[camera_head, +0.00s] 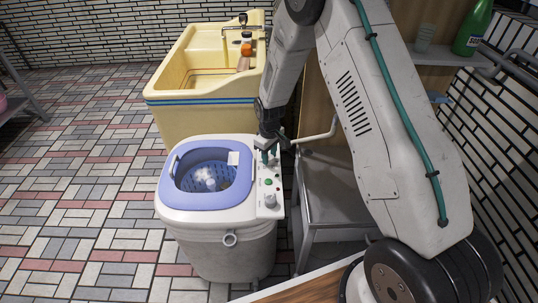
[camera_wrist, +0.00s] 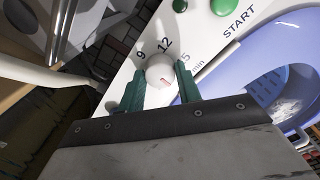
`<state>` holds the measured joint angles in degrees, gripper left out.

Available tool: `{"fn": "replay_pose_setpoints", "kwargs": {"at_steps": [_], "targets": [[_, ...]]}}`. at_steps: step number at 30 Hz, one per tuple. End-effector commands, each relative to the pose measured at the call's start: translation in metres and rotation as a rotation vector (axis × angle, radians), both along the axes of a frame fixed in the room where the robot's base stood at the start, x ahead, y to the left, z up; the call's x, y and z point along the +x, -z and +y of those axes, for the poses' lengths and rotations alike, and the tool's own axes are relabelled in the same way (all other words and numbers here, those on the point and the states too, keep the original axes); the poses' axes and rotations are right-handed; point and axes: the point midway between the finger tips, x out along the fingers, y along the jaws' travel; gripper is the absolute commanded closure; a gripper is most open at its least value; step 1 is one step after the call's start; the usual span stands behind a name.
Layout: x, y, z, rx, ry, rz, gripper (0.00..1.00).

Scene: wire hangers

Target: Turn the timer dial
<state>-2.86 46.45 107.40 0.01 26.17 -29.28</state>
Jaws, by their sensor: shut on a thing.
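The timer dial (camera_wrist: 160,72) is a round white knob with a small reddish mark, on the washer's white control panel (camera_wrist: 125,72). Printed numbers, including 9 and 12, and "min" curve around it in the wrist view. My gripper (camera_wrist: 161,78) has its green fingers on both sides of the dial and is shut on it. In the head view, my gripper (camera_head: 268,154) is at the far end of the panel and hides the dial. The washer (camera_head: 215,215) is a white tub with a blue-violet rim.
A yellow sink (camera_head: 205,115) stands behind the washer. A grey metal stand (camera_head: 325,190) is close on the right. Tiled floor (camera_head: 80,190) lies clear to the left.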

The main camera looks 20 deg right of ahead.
Motion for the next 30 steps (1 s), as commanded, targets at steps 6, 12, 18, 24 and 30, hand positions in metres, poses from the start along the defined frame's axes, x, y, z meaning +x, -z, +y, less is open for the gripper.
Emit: {"fn": "replay_pose_setpoints", "kwargs": {"at_steps": [6, 12, 18, 24, 30], "targets": [[0.0004, -0.0005, -0.0002, 0.000, 0.171, -0.001, 0.89], [0.0005, -0.0006, -0.0002, 0.000, 0.361, -0.001, 0.89], [0.0005, -0.0007, 0.0000, 0.000, 0.547, -0.001, 0.89], [0.0006, -0.0008, 0.0000, 0.000, 0.711, -0.001, 0.89], [0.0007, -0.0008, 0.0001, 0.001, 0.832, -0.002, 0.89]]}}
